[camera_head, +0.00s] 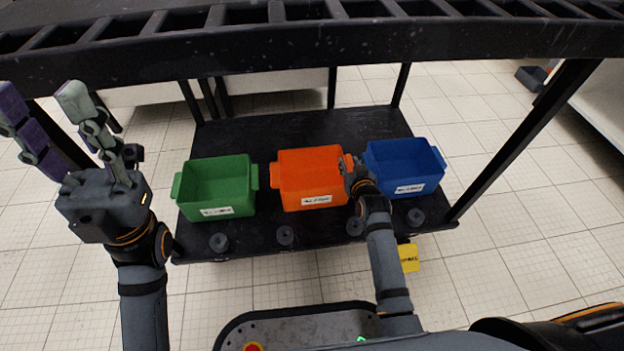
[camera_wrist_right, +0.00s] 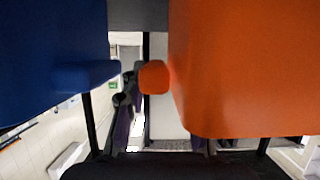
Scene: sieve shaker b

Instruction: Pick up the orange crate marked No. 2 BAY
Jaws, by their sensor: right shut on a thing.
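The orange crate (camera_head: 290,181) stands on a black low shelf (camera_head: 335,124), between two other crates. Its white front label is too small to read. My right gripper (camera_head: 350,170) is shut on the crate's right handle, in the narrow gap beside the blue crate. In the right wrist view the orange crate (camera_wrist_right: 240,70) fills the right side, and its handle (camera_wrist_right: 153,77) sticks out into the gap. My left gripper (camera_head: 48,112) is raised at the upper left, open and empty, well away from the orange crate.
A green crate (camera_head: 218,187) stands to the left and a blue crate (camera_head: 404,167) close to the right. Several dark round knobs (camera_head: 285,235) line the front edge. A black overhead frame (camera_head: 300,45) and posts surround the shelf. A yellow tag (camera_head: 409,258) hangs at the front.

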